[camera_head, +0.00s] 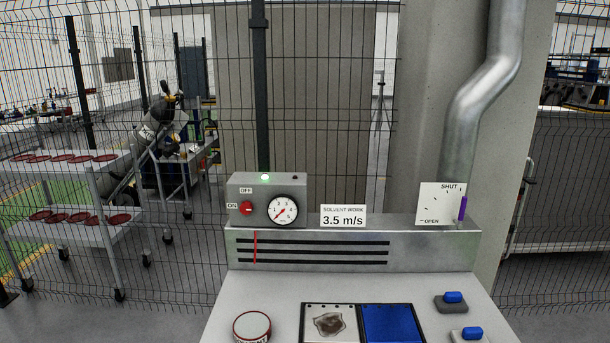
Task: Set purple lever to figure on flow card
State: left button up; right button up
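The purple lever (462,208) stands upright at the right edge of a white plate (437,204) marked SHUT at the top and OPEN at the bottom. The flow card (343,215) reads "SOLVENT WORK 3.5 m/s" and stands on the ledge of the extraction bench. The round dial gauge (283,210) is numbered up to 5, and its red needle points to the lower left, near the low end. Neither of my grippers is in view.
A grey control box (245,187) has a red knob (246,208) between ON and OFF labels and a lit green lamp (265,178). On the worktop (265,290) are a round tin (252,326), a blue pad (392,323), a stained card (329,325) and blue-topped blocks (453,297).

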aim_at(464, 200)
jog(key=i+l+z, duration=0.3)
jog(key=l, duration=0.3)
jog(key=i+l+z, duration=0.25)
jog(key=i+l, duration=0.2)
jog(key=i, duration=0.1)
